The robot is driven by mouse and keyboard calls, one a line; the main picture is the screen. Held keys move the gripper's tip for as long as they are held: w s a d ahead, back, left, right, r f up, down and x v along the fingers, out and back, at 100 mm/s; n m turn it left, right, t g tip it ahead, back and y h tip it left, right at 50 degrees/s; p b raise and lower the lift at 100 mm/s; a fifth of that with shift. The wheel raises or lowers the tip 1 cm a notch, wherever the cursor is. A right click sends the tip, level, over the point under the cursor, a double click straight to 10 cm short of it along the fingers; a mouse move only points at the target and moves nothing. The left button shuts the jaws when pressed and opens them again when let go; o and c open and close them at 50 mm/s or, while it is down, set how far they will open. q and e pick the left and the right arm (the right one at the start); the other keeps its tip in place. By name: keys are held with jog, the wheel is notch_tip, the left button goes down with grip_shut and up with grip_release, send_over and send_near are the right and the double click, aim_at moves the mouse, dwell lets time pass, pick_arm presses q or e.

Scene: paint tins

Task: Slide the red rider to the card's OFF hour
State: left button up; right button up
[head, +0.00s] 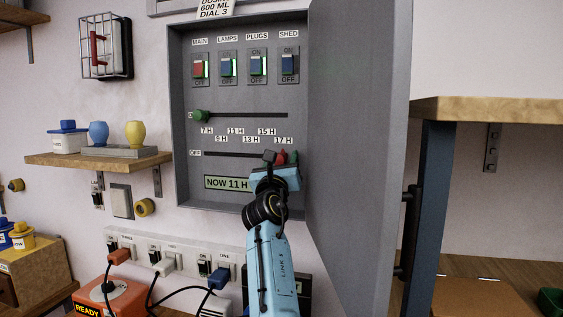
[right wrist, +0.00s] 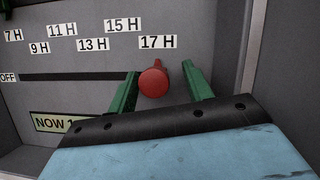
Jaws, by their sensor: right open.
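The red rider (head: 282,158) sits near the right end of the lower slot, marked OFF (head: 195,153), in the grey wall cabinet. In the right wrist view the round red knob of the rider (right wrist: 153,80) is just below the 17 H label (right wrist: 159,42). My right gripper (right wrist: 159,78) is open, with one green finger on each side of the knob; I cannot tell whether they touch it. The green rider (head: 201,116) is at the left end of the upper slot. A plate (head: 226,183) reads NOW 11 H. My left gripper is not in view.
The cabinet door (head: 356,120) stands open on the right, close to my right arm. Several switches (head: 256,65) are above the slots. A partly cut-off note (head: 214,8) is above the cabinet. A socket strip (head: 170,258) with plugs and cables is below.

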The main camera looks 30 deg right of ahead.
jog(key=shift+a, duration=0.1)
jog(key=shift+s+a+f, duration=0.1)
jog(key=shift+s, duration=0.05)
jog(key=b+v, duration=0.1)
jog(key=v, duration=1.1)
jog(key=shift+s+a+f, duration=0.2)
jog(key=shift+s, duration=0.1)
